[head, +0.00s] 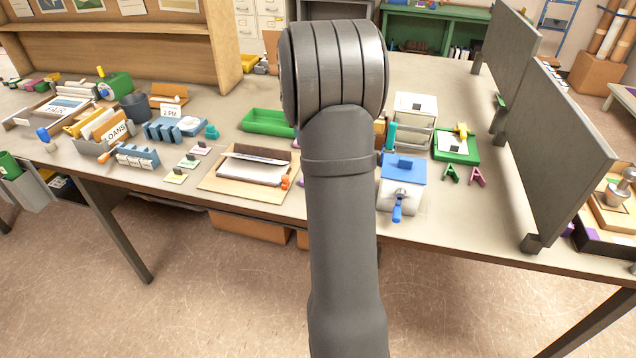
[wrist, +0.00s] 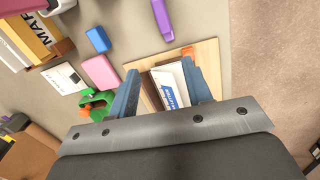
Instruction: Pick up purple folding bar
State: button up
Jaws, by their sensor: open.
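A purple bar (wrist: 162,20) lies on the table at the top of the wrist view, just beyond the wooden board (wrist: 204,50). My gripper (wrist: 160,66) is open, with its two blue fingers spread over the board. The bar is ahead of the fingertips and apart from them. White papers or a booklet (wrist: 170,85) show between the fingers. In the head view my arm hides the gripper, and I cannot clearly pick out the bar there.
A blue block (wrist: 97,39), a pink block (wrist: 101,73) and a green item (wrist: 96,100) lie left of the fingers. In the head view, a blue-topped box (head: 401,185) stands right of my arm, and a grey partition (head: 555,150) stands farther right.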

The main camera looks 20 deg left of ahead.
jog(key=shift+n+g+h, duration=0.4)
jog(key=d+f, duration=0.1)
jog(key=f, duration=0.2)
jog(key=d+f, duration=0.1)
jog(key=f, duration=0.6)
jog(key=shift+s+d+f, duration=0.1)
jog(key=shift+s+d, duration=0.15)
jog(key=shift+d, duration=0.15)
jog(key=shift+w+d+f, duration=0.1)
jog(key=shift+d+f, duration=0.15)
jog(key=shift+f, duration=1.1)
jog(key=shift+w+d+f, duration=0.1)
jog(key=shift+d+f, duration=0.1)
jog(key=shift+f, duration=1.1)
jog(key=shift+c, duration=0.4)
grip_shut()
